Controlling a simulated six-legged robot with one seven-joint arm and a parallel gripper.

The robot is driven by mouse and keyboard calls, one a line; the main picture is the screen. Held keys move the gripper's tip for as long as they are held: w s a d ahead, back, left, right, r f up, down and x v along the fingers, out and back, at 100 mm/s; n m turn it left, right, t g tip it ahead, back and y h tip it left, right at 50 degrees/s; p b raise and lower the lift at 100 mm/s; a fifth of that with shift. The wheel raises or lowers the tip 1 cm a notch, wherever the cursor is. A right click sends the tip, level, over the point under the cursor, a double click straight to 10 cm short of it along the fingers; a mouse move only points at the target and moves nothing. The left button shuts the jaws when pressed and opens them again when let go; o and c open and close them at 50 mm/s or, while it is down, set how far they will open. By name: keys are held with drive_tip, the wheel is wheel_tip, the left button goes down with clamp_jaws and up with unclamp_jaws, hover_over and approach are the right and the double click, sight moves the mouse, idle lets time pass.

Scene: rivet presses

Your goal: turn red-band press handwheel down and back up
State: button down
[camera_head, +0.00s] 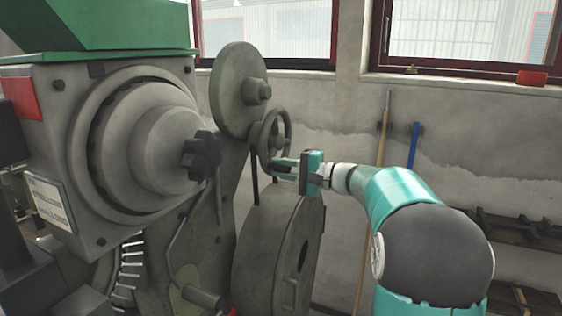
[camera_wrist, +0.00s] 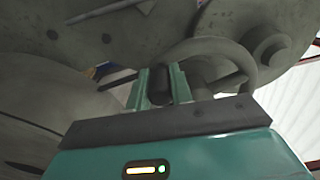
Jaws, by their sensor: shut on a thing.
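The press (camera_head: 65,150) is a big grey machine with a green top, filling the left of the head view. Its small spoked handwheel (camera_head: 286,125) stands at its right side, below a round grey disc (camera_head: 238,90). My gripper (camera_head: 279,166) reaches in from the right and is shut at the lower part of the wheel. In the wrist view my two teal fingers (camera_wrist: 158,86) close on a dark handle (camera_wrist: 159,84) beside the curved handwheel rim (camera_wrist: 240,72). The fingers partly hide the handle. A red patch (camera_head: 22,97) shows on the press's upper left.
A large grey drum wheel (camera_head: 283,255) sits just below my gripper. A black star knob (camera_head: 200,155) projects from the press. Brooms (camera_head: 412,145) lean on the wall behind, and a dark rack (camera_head: 520,230) stands at right.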

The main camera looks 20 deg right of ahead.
sight(287, 143)
drive_tip(key=w+d+f+n, duration=0.1)
drive_tip(key=n, duration=0.1)
drive_tip(key=w+d+f+n, duration=0.1)
drive_tip(key=f+n, duration=0.1)
drive_tip(key=n, duration=0.1)
drive_tip(key=w+d+f+n, duration=0.1)
drive_tip(key=n, duration=0.2)
drive_tip(key=shift+w+d+f, duration=0.2)
drive_tip(key=shift+d, duration=0.1)
drive_tip(key=n, duration=0.1)
drive_tip(key=w+d+n, duration=0.1)
drive_tip(key=n, duration=0.1)
drive_tip(key=shift+w+d+f, duration=0.2)
drive_tip(key=shift+w+d, duration=0.05)
drive_tip(key=w+d+n, duration=0.1)
drive_tip(key=n, duration=0.1)
drive_tip(key=w+d+n, duration=0.1)
drive_tip(key=n, duration=0.1)
drive_tip(key=shift+w+d+r, duration=0.15)
drive_tip(key=shift+w+d, duration=0.05)
drive_tip(key=shift+w+d+r+n, duration=0.3)
drive_tip(key=shift+w+d+n, duration=0.1)
drive_tip(key=shift+n, duration=0.5)
drive_tip(key=shift+w+d+r+n, duration=0.35)
drive_tip(key=shift+w+n, duration=0.05)
drive_tip(key=shift+n, duration=0.5)
drive_tip(key=shift+w+d+r+n, duration=0.3)
drive_tip(key=shift+w+d+n, duration=0.1)
drive_tip(key=shift+n, duration=0.5)
drive_tip(key=shift+r, duration=0.1)
